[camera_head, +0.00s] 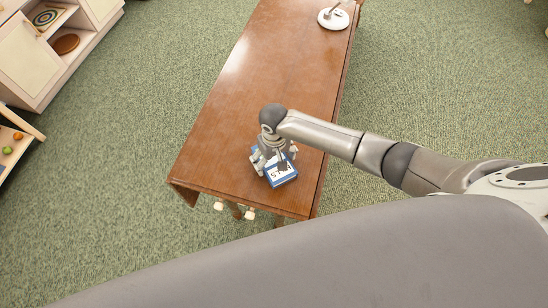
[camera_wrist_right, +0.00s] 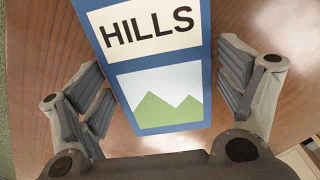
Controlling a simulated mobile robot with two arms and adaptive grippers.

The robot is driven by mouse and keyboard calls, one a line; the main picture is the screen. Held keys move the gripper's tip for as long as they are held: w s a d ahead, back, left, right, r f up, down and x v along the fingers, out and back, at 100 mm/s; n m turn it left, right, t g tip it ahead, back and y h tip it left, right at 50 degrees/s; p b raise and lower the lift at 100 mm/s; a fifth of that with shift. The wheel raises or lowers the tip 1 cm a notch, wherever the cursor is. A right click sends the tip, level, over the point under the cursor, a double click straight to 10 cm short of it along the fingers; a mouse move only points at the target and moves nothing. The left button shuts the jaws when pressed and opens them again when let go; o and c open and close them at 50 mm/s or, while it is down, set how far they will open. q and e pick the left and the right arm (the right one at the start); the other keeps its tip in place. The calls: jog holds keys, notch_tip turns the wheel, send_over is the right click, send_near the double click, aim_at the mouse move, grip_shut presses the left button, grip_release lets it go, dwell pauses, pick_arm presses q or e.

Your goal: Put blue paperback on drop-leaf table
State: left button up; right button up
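The blue paperback (camera_head: 283,176) lies on the near end of the brown wooden drop-leaf table (camera_head: 250,98), partly hidden under my right gripper (camera_head: 276,160). In the right wrist view its cover (camera_wrist_right: 160,55) shows the word HILLS and green peaks, and its upper part runs out of the picture. My right gripper (camera_wrist_right: 167,92) is open, one finger on each side of the book. Gaps show between the fingers and the book's edges. My left gripper is not in view.
A round white object (camera_head: 333,18) stands at the table's far end. A pale cabinet (camera_head: 35,55) with open shelves is at the upper left, and a low shelf with fruit (camera_head: 15,138) is below it. Green carpet surrounds the table, whose middle is clear.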

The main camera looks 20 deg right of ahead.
aim_at(274, 161)
jog(key=shift+o, duration=0.2)
jog(key=shift+r, duration=0.1)
notch_tip(274, 161, up, 12)
jog(key=b, duration=0.1)
dwell(0.5)
dwell(0.5)
